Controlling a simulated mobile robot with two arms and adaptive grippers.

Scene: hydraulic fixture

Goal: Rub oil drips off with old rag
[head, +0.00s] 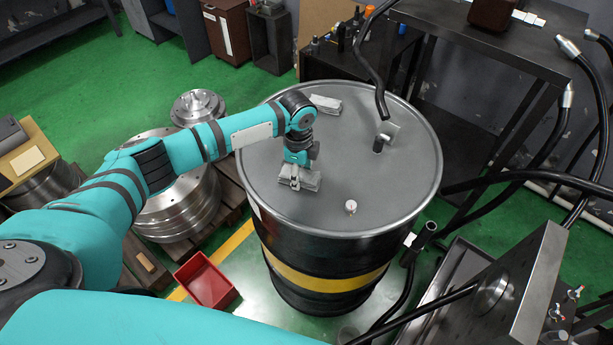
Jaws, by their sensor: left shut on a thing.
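A grey folded rag (313,181) is on the lid of the black drum (330,222), left of the lid's middle. My left gripper (296,182) is over the rag from above and shut on it; the rag looks low, at or near the lid surface. A second grey folded cloth (326,104) lies on the lid near its far rim. I cannot make out any oil drips on the lid at this size. The right gripper is not in view.
A nozzle fitting (381,141) with a black hose stands on the lid's right side, and a small gauge-like knob (350,206) near its front. A red bin (206,281) sits on the floor at left. Machined metal discs (178,205) stand beside the drum. A dark metal table (500,35) is at right.

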